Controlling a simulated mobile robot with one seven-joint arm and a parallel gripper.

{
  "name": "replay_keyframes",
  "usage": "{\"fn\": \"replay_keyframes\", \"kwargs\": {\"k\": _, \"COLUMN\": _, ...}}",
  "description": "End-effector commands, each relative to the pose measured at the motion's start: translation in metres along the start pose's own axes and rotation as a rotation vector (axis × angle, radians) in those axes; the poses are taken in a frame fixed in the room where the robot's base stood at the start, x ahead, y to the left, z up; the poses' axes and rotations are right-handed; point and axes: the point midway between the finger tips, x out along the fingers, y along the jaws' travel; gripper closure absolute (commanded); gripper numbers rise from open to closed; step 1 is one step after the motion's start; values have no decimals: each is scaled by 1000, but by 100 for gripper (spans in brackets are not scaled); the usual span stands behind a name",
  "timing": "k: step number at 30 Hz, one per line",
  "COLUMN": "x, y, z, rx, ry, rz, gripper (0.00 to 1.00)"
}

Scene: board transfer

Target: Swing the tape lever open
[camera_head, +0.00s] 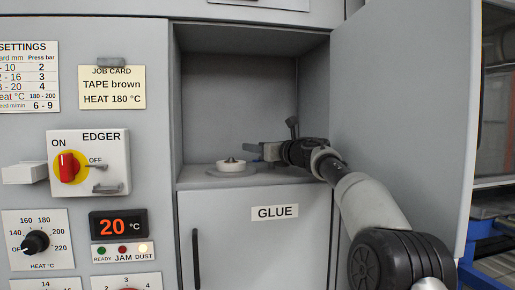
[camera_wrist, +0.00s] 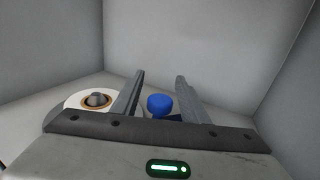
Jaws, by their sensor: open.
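My gripper (camera_head: 258,149) reaches into the open compartment from the right, and its two fingers point left. In the wrist view my gripper (camera_wrist: 157,85) is open, with its fingers apart. A round blue knob (camera_wrist: 160,103) shows between the fingers, apparently the end of the tape lever; no finger visibly closes on it. The lever's arm is mostly hidden behind the gripper body. The tape roll (camera_wrist: 76,101), white with a brown ring and a grey hub, lies left of the fingers. It also shows in the head view (camera_head: 231,167) on the compartment floor.
The compartment's grey walls stand close behind and beside the gripper. An open door (camera_head: 405,90) stands on the right, next to my arm. A GLUE door (camera_head: 252,245) is below. The EDGER switch panel (camera_head: 90,165) and temperature display (camera_head: 119,225) are on the left.

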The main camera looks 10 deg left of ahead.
Motion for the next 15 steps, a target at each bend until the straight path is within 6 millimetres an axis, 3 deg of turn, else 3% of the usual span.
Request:
{"fn": "replay_keyframes", "kwargs": {"k": 5, "x": 0, "y": 0, "z": 16, "rx": 0, "ry": 0, "rz": 1, "gripper": 60}}
{"fn": "replay_keyframes", "kwargs": {"k": 15, "x": 1, "y": 0, "z": 81, "rx": -2, "ry": 0, "rz": 0, "gripper": 60}}
